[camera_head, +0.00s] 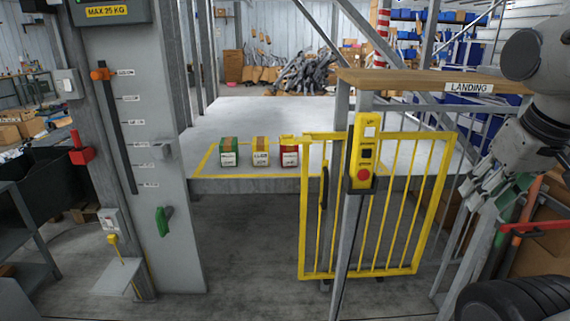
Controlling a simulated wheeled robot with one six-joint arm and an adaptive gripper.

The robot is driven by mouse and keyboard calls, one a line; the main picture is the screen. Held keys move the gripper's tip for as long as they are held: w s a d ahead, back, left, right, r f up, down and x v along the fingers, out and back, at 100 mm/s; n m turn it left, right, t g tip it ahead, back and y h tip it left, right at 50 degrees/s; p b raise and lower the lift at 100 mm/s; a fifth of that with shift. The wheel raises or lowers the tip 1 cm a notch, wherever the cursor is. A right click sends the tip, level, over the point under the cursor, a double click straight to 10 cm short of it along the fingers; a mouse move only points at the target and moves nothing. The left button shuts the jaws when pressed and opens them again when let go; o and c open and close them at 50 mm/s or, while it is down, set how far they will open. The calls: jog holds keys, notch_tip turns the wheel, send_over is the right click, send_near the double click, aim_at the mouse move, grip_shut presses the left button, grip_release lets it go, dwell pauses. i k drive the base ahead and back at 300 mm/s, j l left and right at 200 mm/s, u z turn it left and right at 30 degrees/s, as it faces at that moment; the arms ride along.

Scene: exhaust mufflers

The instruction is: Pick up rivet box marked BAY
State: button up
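Three small boxes stand in a row on the grey raised platform (250,117): a green box (229,146), a yellow box (261,144) and a red box (289,149). Each has a brown strip on top and a white label on its front. The label print is too small to read, so I cannot tell which is marked BAY. My gripper (484,194) hangs at the right, well apart from the boxes, in front of railing bars. Its fingers are hard to separate from the background, and I cannot tell whether they are open. No box is at it.
A yellow barred gate (378,272) with a yellow control box (363,160) stands before the platform, right of the boxes. A wooden ledge (420,80) marked LANDING is above it. A grey post with a slotted scale (165,230) stands left. The floor between is clear.

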aim_at(228, 147)
jog(key=i+j, duration=0.25)
jog(key=j, duration=0.15)
jog(key=i+j+z, duration=0.1)
jog(key=i+j, duration=0.15)
jog(key=j, duration=0.15)
jog(key=i+j, duration=0.2)
jog(key=j, duration=0.2)
jog(key=i+j+z, duration=0.1)
jog(key=i+j, duration=0.15)
jog(key=j, duration=0.2)
jog(key=i+j, duration=0.2)
jog(key=j, duration=0.2)
jog(key=i+j+z, duration=0.1)
jog(key=j, duration=0.35)
jog(key=i+j, duration=0.3)
jog(key=j, duration=0.15)
jog(key=i+j, duration=0.2)
jog(key=j, duration=0.25)
jog(key=z, duration=0.05)
